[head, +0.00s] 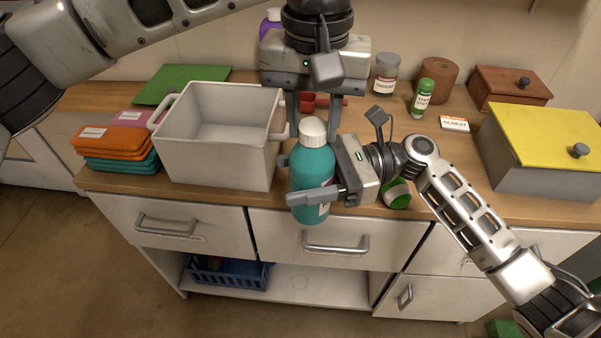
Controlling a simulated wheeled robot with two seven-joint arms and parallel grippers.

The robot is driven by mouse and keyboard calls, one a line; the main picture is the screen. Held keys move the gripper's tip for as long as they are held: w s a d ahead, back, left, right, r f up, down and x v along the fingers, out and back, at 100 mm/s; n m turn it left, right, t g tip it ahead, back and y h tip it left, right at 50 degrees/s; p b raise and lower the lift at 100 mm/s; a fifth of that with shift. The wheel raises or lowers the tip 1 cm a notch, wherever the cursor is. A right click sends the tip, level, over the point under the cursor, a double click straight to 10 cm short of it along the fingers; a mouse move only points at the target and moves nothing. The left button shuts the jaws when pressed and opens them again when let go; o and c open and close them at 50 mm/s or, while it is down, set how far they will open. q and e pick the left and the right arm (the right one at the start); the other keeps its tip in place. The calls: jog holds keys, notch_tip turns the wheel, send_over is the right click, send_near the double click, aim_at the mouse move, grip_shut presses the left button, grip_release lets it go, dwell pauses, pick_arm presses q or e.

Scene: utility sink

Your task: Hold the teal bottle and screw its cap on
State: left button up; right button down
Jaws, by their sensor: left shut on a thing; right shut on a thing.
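The teal bottle (311,167) is upright at the front edge of the counter, near the middle of the head view. Its white cap (313,131) sits on top of the neck; how tightly it is seated cannot be told. My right gripper (311,191) comes from the right and is shut around the bottle's body, with one finger across its front. My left gripper (313,128) points down from above and is shut on the cap, one finger on each side. Part of the bottle's label is hidden behind the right gripper's finger.
A white bin (222,150) stands close left of the bottle, beside folded cloths (118,142). Behind on the right are a grey-lidded jar (385,74), a green bottle (422,98) and a brown roll (437,80). A yellow-lidded box (545,140) is at far right.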

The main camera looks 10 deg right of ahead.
pick_arm(q)
jog(key=m, duration=1.2)
jog(key=shift+m, duration=0.4)
jog(key=m, duration=1.2)
jog(key=shift+m, duration=0.3)
jog(key=o, duration=1.2)
jog(key=shift+c, duration=0.2)
notch_tip(320, 180, up, 12)
jog(key=shift+f, duration=0.1)
